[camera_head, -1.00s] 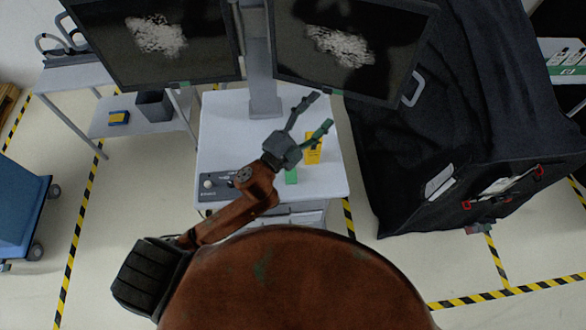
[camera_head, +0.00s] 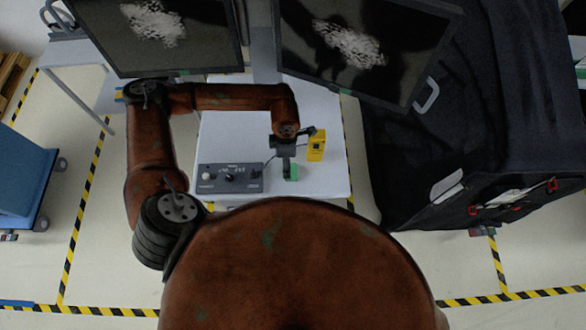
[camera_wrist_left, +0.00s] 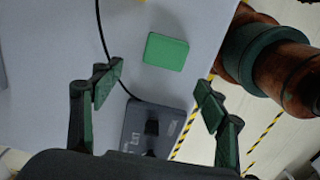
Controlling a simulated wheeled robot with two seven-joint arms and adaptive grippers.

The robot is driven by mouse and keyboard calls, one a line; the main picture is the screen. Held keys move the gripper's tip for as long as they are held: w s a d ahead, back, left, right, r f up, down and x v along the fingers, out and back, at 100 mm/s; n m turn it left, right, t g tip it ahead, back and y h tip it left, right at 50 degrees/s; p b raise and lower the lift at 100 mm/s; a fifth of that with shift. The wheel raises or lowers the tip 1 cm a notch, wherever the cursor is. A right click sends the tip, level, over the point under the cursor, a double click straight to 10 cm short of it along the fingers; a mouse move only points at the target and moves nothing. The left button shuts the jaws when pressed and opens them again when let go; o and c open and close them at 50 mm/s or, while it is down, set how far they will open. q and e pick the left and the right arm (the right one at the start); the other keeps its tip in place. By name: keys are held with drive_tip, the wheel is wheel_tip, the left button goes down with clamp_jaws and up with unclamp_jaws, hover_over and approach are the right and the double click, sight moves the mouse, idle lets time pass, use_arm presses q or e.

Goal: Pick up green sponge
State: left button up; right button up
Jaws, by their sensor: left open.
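The green sponge (camera_head: 293,173) lies flat on the white cart top (camera_head: 322,180), near its front edge. In the left wrist view the whole sponge (camera_wrist_left: 165,52) shows as a green block beyond the fingertips, not between them. My right gripper is in neither view.
A grey control box (camera_head: 232,178) with a cable sits left of the sponge. A yellow device (camera_head: 316,145) stands behind it to the right. Two monitors (camera_head: 368,45) hang over the back of the cart. A black covered cart (camera_head: 440,150) is at the right.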

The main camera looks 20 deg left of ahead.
use_arm(q)
drive_tip(key=shift+s+f, duration=0.1)
drive_tip(key=shift+f, duration=0.85)
drive_tip(key=f+p, duration=0.1)
drive_tip(key=f, duration=0.2)
drive_tip(key=f+p, duration=0.1)
drive_tip(key=shift+d+f+p, duration=0.2)
drive_tip(key=shift+d+p, duration=0.1)
drive_tip(key=shift+p, duration=0.05)
drive_tip(key=shift+f, duration=0.4)
drive_tip(key=c, duration=1)
